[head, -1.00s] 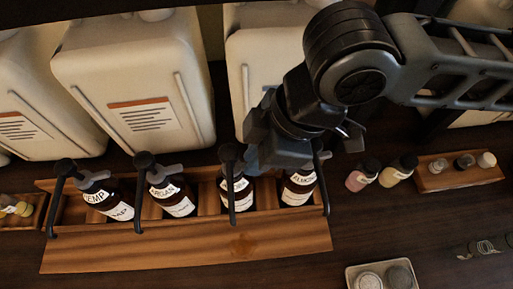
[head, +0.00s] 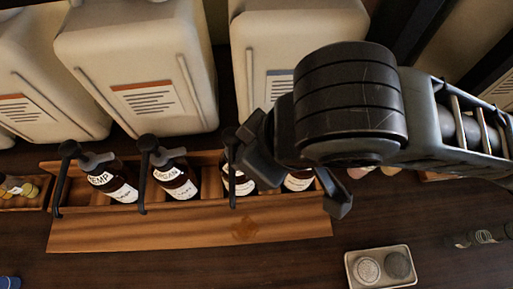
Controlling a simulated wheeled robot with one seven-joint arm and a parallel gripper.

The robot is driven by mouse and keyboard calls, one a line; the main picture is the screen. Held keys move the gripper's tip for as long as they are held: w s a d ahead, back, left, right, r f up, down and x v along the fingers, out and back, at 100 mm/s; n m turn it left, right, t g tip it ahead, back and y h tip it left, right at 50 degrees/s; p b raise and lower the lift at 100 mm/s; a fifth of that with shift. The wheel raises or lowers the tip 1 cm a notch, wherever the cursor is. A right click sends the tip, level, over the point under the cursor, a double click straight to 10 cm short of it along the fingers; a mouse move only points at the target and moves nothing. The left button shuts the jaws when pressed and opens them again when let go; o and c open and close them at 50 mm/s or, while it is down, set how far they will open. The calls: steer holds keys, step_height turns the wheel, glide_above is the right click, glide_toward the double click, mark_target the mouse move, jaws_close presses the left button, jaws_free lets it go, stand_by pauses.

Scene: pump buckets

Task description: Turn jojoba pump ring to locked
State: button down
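A wooden rack (head: 190,229) holds a row of dark pump bottles with white labels in the head view. The hemp bottle (head: 119,187) is at the left, with the argan bottle (head: 178,187) to its right. The third bottle (head: 240,184) and the fourth bottle (head: 299,182) are partly covered by my arm, and their labels cannot be read, so I cannot tell which is jojoba. Their pump rings are hidden. My gripper (head: 297,174) is above these two bottles, its fingers spread wide apart. I see nothing between them; contact cannot be judged.
Large cream canisters (head: 140,95) stand behind the rack. Dark hooked pump spouts (head: 146,175) reach over the rack's front. A small tray (head: 381,268) with two round tins lies at the front right.

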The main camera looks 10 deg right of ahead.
stand_by(0.4)
steer(key=c, duration=1.1)
jaws_free()
steer(key=shift+c, duration=0.2)
